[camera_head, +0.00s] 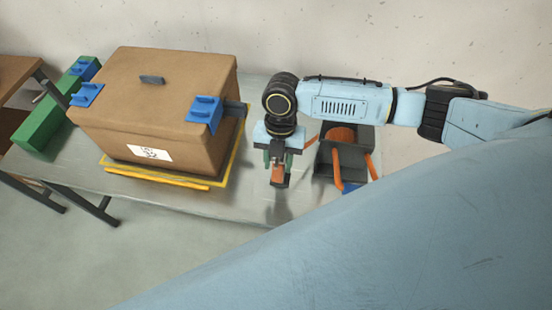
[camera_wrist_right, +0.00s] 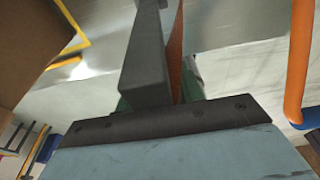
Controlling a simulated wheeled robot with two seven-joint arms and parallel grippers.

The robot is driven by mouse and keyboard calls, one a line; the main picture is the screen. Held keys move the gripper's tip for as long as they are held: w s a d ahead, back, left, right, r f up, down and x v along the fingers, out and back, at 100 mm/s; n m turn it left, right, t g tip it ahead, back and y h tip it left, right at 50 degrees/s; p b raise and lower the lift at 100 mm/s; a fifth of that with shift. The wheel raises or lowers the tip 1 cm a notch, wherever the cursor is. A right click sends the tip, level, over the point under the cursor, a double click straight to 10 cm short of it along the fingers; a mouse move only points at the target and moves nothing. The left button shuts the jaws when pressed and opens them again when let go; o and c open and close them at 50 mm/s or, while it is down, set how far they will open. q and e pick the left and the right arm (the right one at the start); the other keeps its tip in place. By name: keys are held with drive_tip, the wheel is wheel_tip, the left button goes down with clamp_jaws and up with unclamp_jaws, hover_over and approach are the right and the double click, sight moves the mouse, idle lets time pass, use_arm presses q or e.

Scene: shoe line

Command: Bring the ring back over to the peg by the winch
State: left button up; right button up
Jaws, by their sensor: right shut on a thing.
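My right gripper (camera_head: 279,178) is at the middle of the table, between the brown box and the winch. It points down and is shut on an orange piece, which I take to be the ring (camera_head: 276,179); only part of it shows between the dark fingers. In the right wrist view a strip of the ring (camera_wrist_right: 176,55) shows beside the grey finger. The winch (camera_head: 324,166), dark with an orange drum and orange bars, stands just right of the gripper. A green part (camera_head: 290,161) shows behind the gripper. I cannot make out the peg. My left gripper is out of view.
A large brown box (camera_head: 150,110) with blue latches stands left on a yellow frame (camera_head: 150,178). A green block (camera_head: 40,125) lies at the far left. The grey table (camera_head: 225,203) is bare near its front edge. My own arm covers the lower right.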

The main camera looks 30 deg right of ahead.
idle(0.4)
drive_tip(key=o, duration=1.1)
drive_tip(key=r, duration=0.4)
drive_tip(key=w+d+r, duration=0.1)
drive_tip(key=r, duration=0.3)
drive_tip(key=w+r, duration=0.1)
drive_tip(key=r, duration=0.4)
drive_tip(key=shift+w+d, duration=0.1)
drive_tip(key=shift+d, duration=0.25)
